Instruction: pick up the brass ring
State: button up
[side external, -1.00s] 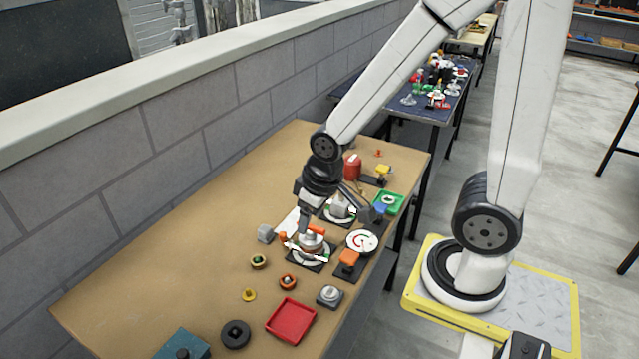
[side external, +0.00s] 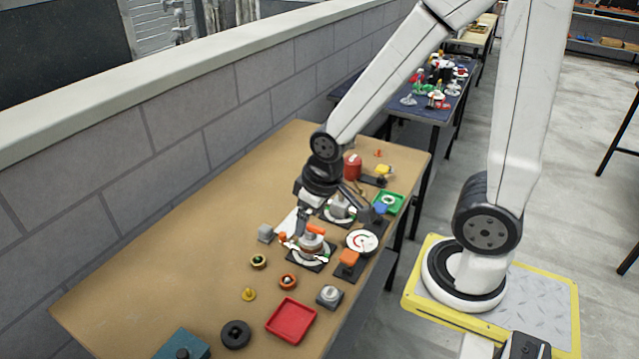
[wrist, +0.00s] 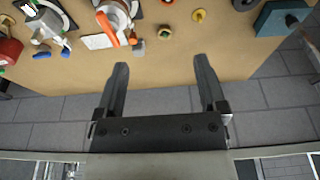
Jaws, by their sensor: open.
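In the side view my gripper (side external: 302,222) hangs over the fixture area, up and to the right of the ring. Its fingertips are hard to make out there.
A fixture with an orange lever (side external: 315,230) stands near my gripper. The table's left part is clear, along a grey block wall.

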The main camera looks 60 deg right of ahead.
dwell(0.3)
jog(key=shift+w+f+m+g, duration=0.45)
jog(key=shift+w+f+m, duration=1.9)
jog(key=shift+m, duration=1.15)
jog(key=shift+w+f+m+g, duration=0.4)
jog(key=shift+w+f+m, duration=1.4)
jog(key=shift+w+m, duration=1.35)
jog(key=shift+w+f+m+g, duration=0.45)
jog(key=shift+w+f+m, duration=1.7)
jog(key=shift+m, duration=1.7)
jog(key=shift+f, duration=0.1)
jog(key=shift+f, duration=1.15)
jog(key=shift+f, duration=0.15)
